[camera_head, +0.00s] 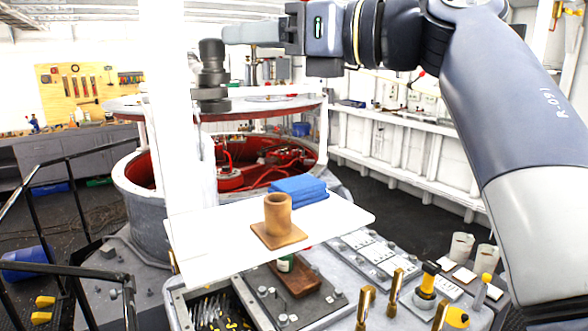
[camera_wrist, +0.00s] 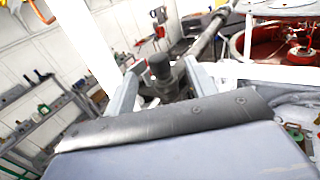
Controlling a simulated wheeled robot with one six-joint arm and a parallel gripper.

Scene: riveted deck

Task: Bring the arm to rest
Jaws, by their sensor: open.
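My gripper (camera_head: 236,34) is raised high at the top of the head view, its fingers pointing left. It is open. In the wrist view its two fingers stand apart, and the dark grey stepped fitting (camera_wrist: 160,72) shows in the gap or beyond it. In the head view this fitting (camera_head: 211,72) stands just left of and below the fingertips, beside the white post (camera_head: 180,110). I see no clear contact between fingers and fitting. My arm reaches in from the upper right.
A brown cup-shaped piece (camera_head: 278,214) stands on a brown square base on the white board (camera_head: 215,240). Blue folded cloths (camera_head: 299,188) lie behind it. Brass fittings (camera_head: 394,292) and a parts bin (camera_head: 215,308) are at the front. A black railing (camera_head: 60,210) stands left.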

